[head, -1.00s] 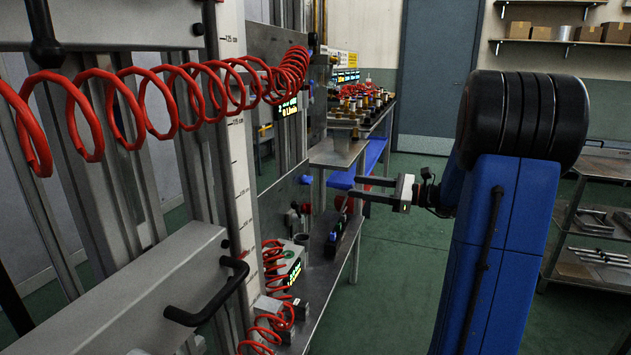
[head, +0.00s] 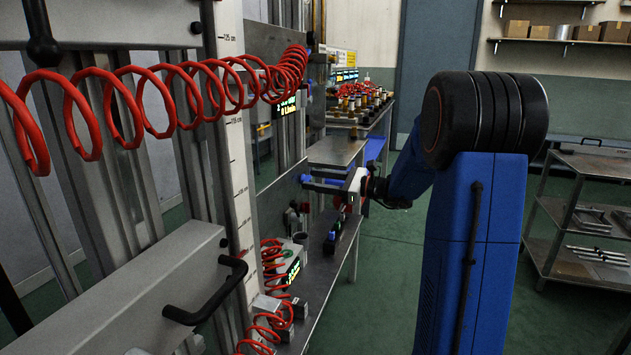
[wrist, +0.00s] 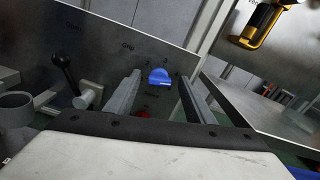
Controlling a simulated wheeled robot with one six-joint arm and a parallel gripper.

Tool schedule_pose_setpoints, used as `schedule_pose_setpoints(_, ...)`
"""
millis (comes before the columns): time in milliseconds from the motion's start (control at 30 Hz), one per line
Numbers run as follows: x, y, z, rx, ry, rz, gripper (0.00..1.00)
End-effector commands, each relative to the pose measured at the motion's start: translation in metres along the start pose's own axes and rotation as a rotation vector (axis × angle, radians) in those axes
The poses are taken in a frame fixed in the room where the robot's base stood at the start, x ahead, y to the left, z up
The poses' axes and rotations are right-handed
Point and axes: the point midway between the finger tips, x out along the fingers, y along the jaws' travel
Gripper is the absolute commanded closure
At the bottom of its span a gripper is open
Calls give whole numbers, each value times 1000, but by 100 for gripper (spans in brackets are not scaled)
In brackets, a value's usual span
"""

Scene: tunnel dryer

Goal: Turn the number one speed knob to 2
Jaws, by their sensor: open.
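A blue knob (wrist: 160,78) sits on a grey metal panel (wrist: 105,38) in the wrist view, with small dark marks around it. My gripper (wrist: 159,82) is open, one finger on each side of the knob in that view. Whether the fingers touch it cannot be told. In the head view my gripper (head: 306,183) reaches left to the panel (head: 270,208), and the knob cannot be made out there.
A black-handled lever (wrist: 65,68) stands left of the knob, and a red part (wrist: 143,114) shows below it. A yellow-and-black object (wrist: 262,28) is at the upper right. In the head view a coiled red hose (head: 190,85) crosses the left, and a metal shelf rack (head: 590,205) stands right.

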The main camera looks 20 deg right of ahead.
Motion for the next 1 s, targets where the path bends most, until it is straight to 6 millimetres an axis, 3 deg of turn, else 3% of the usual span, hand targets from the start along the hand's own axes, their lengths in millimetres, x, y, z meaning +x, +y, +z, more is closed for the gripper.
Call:
schedule_pose_setpoints(333, 4, 0, 0, 0, 0, 0, 51)
schedule_pose_setpoints(500, 4, 0, 0, 0, 0, 0, 90)
schedule_pose_setpoints(533, 4, 0, 0, 0, 0, 0, 93)
schedule_pose_setpoints(1000, 4, 1, 0, -100, -1, 0, 92)
